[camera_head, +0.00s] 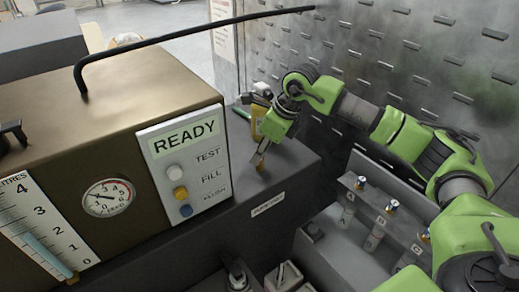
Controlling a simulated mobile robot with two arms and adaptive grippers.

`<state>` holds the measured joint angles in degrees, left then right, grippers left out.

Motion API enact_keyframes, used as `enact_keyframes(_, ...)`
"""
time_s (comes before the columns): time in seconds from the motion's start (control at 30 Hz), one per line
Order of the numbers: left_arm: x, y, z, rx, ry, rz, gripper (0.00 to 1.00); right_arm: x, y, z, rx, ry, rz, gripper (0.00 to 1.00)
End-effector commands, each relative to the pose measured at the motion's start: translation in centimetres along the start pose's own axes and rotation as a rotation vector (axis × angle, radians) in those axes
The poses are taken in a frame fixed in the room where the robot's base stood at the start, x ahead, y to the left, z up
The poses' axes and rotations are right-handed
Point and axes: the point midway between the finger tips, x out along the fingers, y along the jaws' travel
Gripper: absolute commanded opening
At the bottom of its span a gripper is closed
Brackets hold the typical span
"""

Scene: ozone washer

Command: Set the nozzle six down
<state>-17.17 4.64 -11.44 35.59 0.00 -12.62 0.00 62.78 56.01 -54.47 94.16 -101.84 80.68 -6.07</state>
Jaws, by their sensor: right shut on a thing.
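My right gripper (264,150) reaches in from the right with its green arm and points down over the grey ledge beside the brown washer. It is shut on a small brass-orange piece (260,166), which I take to be the nozzle six. Much of that piece is hidden by the fingers. Its lower end is at or just above the ledge top (290,160); I cannot tell whether it touches. My left gripper is not in view.
The brown washer (90,125) with a READY panel (185,147) and black handle (180,35) stands at left. A yellow object (257,121) is behind the gripper. A rack (385,217) marked A, B and C is at lower right. A slotted metal wall (390,60) is behind.

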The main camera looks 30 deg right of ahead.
Motion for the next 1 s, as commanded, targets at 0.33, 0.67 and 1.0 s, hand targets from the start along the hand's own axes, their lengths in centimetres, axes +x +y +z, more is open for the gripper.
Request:
enact_keyframes(0.33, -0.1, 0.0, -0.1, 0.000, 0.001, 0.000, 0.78, 0.6, 0.0, -0.2, 0.000, -0.001, -0.001, 0.00)
enact_keyframes(0.67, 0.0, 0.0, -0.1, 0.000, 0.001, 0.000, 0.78, 0.7, 0.0, -0.3, 0.000, -0.001, -0.001, 0.34)
enact_keyframes(1.0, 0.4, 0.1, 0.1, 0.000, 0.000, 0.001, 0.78, -0.6, -0.1, -0.1, 0.000, -0.005, -0.003, 0.34)
